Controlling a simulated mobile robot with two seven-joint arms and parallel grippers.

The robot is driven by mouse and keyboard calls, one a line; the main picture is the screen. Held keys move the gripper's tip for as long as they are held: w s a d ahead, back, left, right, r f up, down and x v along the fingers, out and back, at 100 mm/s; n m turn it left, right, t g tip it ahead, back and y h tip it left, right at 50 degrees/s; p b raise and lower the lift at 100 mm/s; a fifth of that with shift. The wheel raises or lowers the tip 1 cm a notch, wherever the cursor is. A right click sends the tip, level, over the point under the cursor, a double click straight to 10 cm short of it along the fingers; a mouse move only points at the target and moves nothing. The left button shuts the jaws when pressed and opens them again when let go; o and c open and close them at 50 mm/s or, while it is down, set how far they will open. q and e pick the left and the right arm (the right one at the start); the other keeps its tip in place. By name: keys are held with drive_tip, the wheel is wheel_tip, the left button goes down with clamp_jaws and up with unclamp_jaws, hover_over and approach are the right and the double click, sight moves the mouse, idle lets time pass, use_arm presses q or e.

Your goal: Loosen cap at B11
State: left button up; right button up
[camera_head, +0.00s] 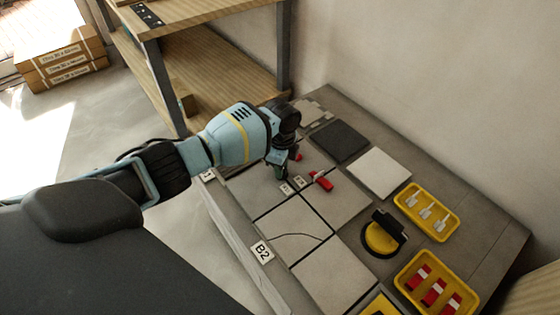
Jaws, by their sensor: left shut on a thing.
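My left gripper (285,168) reaches in from the left and points down over the far tiles (252,187). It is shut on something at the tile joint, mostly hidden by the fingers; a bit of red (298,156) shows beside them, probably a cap. Another red cap (321,181) with a white part sits on a joint just right of the gripper. Two small white labels (286,188) lie on the tiles near it, their text too small to read. My right gripper is out of view.
A yellow tray with white clips (431,187) and a yellow tray with red caps (403,281) stand at right. A yellow and black round tool (381,238) lies between. A white tile (379,172) and dark tile (340,141) lie behind. A wooden shelf (205,75) stands close beyond my arm.

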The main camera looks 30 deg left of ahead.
use_arm(q)
drive_tip(key=n+p, duration=0.1)
drive_tip(key=n, duration=0.2)
drive_tip(key=shift+r, duration=0.1)
drive_tip(key=n+p, duration=0.2)
drive_tip(key=n, duration=0.1)
drive_tip(key=shift+n, duration=0.3)
drive_tip(key=n+p, duration=0.1)
drive_tip(key=n, duration=0.2)
drive_tip(key=shift+n, duration=0.3)
drive_tip(key=n+p, duration=0.1)
drive_tip(key=n, duration=0.8)
drive_tip(key=shift+p, duration=0.3)
drive_tip(key=n, duration=0.8)
drive_tip(key=shift+n, duration=2)
